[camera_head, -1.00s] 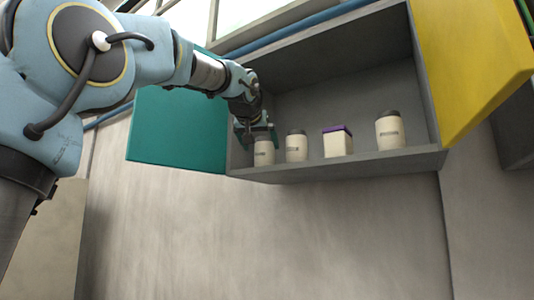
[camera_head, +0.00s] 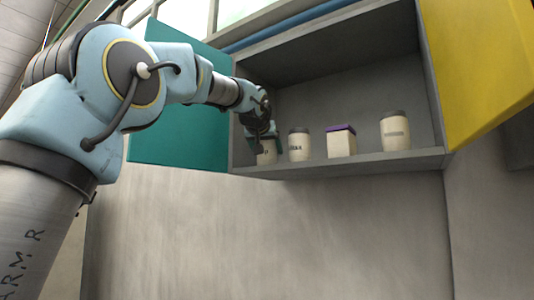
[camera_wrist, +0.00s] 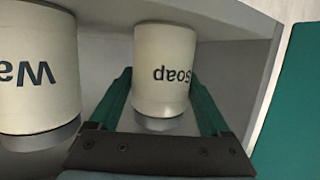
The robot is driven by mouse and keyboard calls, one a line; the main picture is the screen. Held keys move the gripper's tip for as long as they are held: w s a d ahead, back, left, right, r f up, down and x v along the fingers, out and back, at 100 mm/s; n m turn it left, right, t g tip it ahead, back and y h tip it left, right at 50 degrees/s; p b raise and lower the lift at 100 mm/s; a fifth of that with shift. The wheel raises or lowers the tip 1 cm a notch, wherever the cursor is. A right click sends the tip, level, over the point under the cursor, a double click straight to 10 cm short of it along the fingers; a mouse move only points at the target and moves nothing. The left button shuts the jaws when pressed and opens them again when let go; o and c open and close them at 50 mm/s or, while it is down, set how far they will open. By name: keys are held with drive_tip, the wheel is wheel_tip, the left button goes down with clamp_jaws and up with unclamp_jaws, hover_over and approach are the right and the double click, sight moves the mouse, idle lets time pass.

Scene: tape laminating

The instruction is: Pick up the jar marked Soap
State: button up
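The Soap jar (camera_wrist: 164,65) is a cream jar with a grey lid, and its black lettering is upside down in the wrist view. It stands at the left end of the shelf in the head view (camera_head: 267,154), its top partly hidden by my gripper. My gripper (camera_wrist: 161,75) has its green fingers on both sides of this jar, with a narrow gap showing beside the lid. Contact farther along the fingers is hard to tell. The gripper (camera_head: 264,139) comes down over the jar from above in the head view.
A second cream jar (camera_head: 299,145), its label starting "Wa" in the wrist view (camera_wrist: 38,70), stands close beside. A white box with a purple top (camera_head: 341,142) and another jar (camera_head: 395,131) stand farther right. The open teal door (camera_head: 175,130) and yellow door (camera_head: 480,70) flank the cabinet.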

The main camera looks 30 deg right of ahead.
drive_tip(key=c, duration=1.2)
